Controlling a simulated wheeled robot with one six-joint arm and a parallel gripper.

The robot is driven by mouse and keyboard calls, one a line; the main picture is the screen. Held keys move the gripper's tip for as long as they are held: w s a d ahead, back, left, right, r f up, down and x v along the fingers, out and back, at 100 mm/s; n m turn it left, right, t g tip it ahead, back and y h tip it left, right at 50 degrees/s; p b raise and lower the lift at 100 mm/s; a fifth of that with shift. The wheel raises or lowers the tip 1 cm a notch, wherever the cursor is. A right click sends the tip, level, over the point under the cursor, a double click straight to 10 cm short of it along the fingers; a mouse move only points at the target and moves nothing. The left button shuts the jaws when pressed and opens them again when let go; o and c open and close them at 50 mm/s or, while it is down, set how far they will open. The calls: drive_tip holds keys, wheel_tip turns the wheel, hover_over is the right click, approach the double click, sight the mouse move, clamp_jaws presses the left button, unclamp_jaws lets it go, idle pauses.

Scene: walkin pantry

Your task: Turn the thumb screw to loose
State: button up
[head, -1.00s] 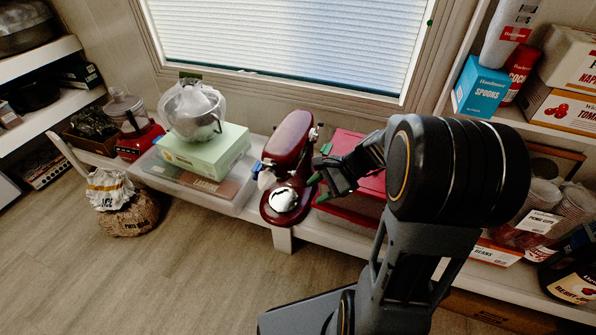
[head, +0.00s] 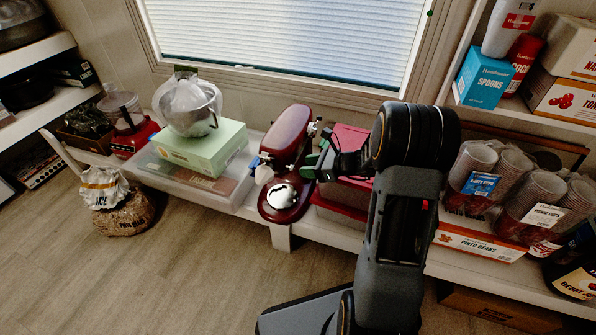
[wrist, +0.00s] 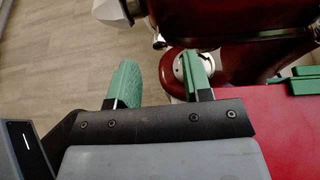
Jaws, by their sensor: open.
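A dark red stand mixer (head: 286,138) stands on the low white shelf. In the wrist view its red head (wrist: 225,22) crosses the top. A small dark and silver knob (wrist: 158,42) shows near the head's lower edge, and seems to be the thumb screw; I cannot tell how it is set. My gripper (head: 314,160) is at the mixer's right side, close to it. Its green fingers are apart and nothing is between them; in the wrist view the gripper (wrist: 160,80) is below the knob, with a gap visible.
A red box (head: 346,190) is right of the mixer, beneath my gripper. A green carton (head: 205,150) with a bowl on it stands left. Cup stacks (head: 475,168) and a pinto beans box (head: 480,241) are to the right.

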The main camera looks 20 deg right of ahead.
sight(290, 167)
drive_tip(key=shift+b+x, duration=0.5)
drive_tip(key=shift+x, duration=1.5)
drive_tip(key=shift+c, duration=0.3)
clamp_jaws()
drive_tip(key=shift+f+b, duration=0.1)
drive_tip(key=shift+b, duration=0.25)
